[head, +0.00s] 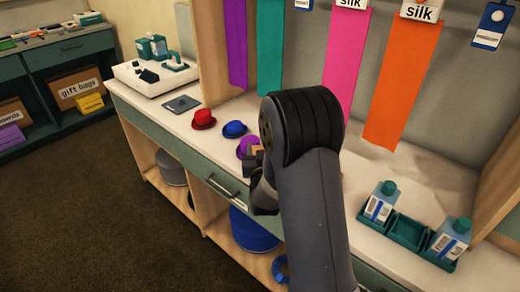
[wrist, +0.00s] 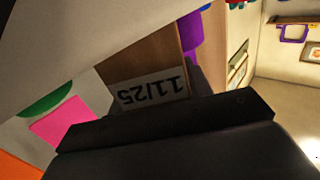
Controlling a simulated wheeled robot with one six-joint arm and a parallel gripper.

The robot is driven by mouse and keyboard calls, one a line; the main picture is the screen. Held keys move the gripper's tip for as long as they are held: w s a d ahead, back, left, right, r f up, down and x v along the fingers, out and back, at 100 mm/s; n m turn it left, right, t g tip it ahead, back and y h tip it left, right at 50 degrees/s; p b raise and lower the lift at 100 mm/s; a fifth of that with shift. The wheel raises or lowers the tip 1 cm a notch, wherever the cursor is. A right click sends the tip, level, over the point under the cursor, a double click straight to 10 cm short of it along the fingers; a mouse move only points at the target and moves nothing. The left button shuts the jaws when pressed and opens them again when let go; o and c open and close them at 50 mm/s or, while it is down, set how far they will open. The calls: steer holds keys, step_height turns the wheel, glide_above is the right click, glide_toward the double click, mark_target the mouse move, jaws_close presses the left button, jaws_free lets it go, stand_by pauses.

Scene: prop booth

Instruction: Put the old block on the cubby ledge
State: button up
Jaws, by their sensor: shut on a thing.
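My gripper (head: 255,163) is over the white counter, partly hidden behind my own arm in the head view. It is shut on a brown block (wrist: 145,58), whose white label reads 11/25 and appears upside down in the wrist view. In the head view only a small tan part of the block (head: 257,149) shows, close to the purple hat. Dark gripper parts cover the lower wrist view and hide the block's near end. The open cubbies under the counter show a wooden lower ledge (head: 222,232); I cannot tell whether this is the cubby ledge meant.
A red hat (head: 203,119), a blue hat (head: 234,129) and a purple hat (head: 245,146) sit on the counter (head: 150,107). Teal-capped bottles stand in a green tray (head: 405,232) at right. Coloured silks (head: 345,55) hang behind. Carpet (head: 80,215) is clear at left.

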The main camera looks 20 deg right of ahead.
steer(key=shift+f, duration=0.1)
steer(key=o, duration=1)
